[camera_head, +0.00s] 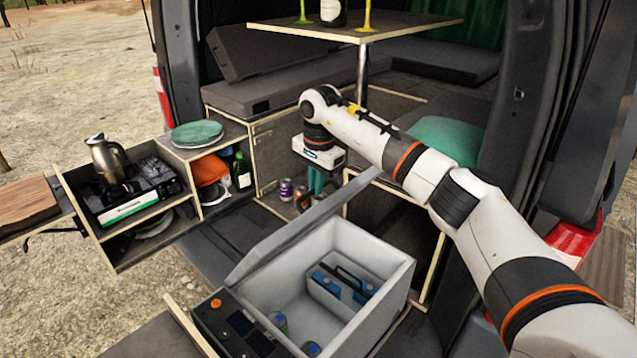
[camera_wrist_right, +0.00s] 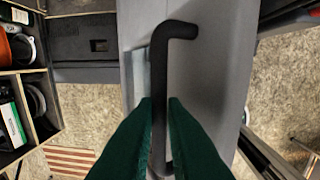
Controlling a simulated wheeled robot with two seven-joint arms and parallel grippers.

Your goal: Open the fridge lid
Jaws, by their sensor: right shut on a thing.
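In the right wrist view the green fingers (camera_wrist_right: 160,108) are shut on the black bar handle (camera_wrist_right: 158,75), which runs along the grey lid face (camera_wrist_right: 220,65). My left gripper is not in view.
Inside the fridge are blue items (camera_head: 325,284) and cans. A control panel (camera_head: 240,325) is at its front left. A pull-out kitchen with a stove (camera_head: 140,200) and kettle (camera_head: 106,157) stands left. Cans (camera_head: 286,188) stand behind the lid. A table (camera_head: 350,30) is above.

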